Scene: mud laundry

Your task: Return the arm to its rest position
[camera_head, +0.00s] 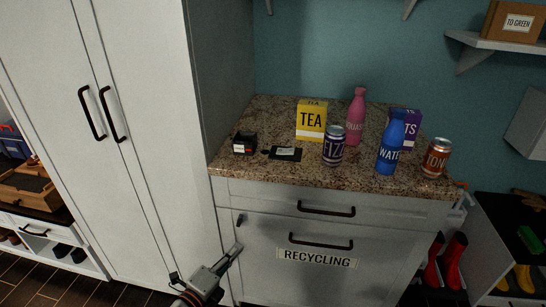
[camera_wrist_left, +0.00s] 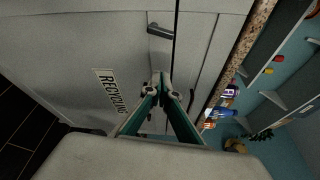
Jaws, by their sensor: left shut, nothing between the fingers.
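My left gripper (camera_head: 236,250) is low in the head view, in front of the left part of the white cabinet (camera_head: 270,228). Its fingers are together and empty. In the left wrist view the closed fingertips (camera_wrist_left: 161,78) point towards the cabinet front, with the RECYCLING label (camera_wrist_left: 110,90) to their left. I cannot tell the exact gap to the cabinet front. My right gripper does not show.
On the granite counter (camera_head: 226,160) stand a tea box (camera_head: 311,121), a pink bottle (camera_head: 356,118), a blue bottle (camera_head: 391,144) and cans (camera_head: 437,158). The tall cupboard (camera_head: 150,150) rises on the left. Drawer handles (camera_head: 326,209) stick out. Red boots (camera_head: 455,262) stand at right.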

